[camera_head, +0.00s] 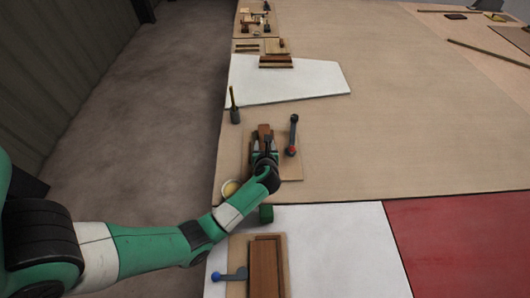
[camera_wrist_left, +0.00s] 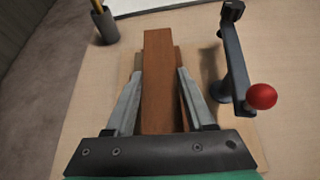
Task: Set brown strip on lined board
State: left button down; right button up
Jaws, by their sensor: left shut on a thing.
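My left gripper (camera_head: 264,152) is shut on a brown strip (camera_head: 264,128), over a tan board (camera_head: 292,168) with a lever clamp on it. In the left wrist view the brown strip (camera_wrist_left: 160,70) lies lengthwise between the fingers of the left gripper (camera_wrist_left: 158,74), and its far end sticks out past the fingertips. A second brown edge shows beneath the strip; I cannot tell whether they touch. No lines can be made out on the tan board, so I cannot tell whether it is the lined board. My right gripper is out of view.
A clamp with a red knob (camera_wrist_left: 262,96) stands close right of the gripper. A dark cup (camera_head: 235,116) stands behind it. A blue-knobbed clamp (camera_head: 230,276) sits beside a brown panel (camera_head: 266,268).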

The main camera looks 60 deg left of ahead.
pick_arm(q)
notch_tip(320, 180, down, 4)
jog(key=shift+w+r+b, duration=0.1)
jog(key=shift+r+b, duration=0.15)
jog(key=shift+b, duration=0.75)
jog(key=shift+r, duration=0.1)
jog(key=shift+c, duration=1.3)
grip_release()
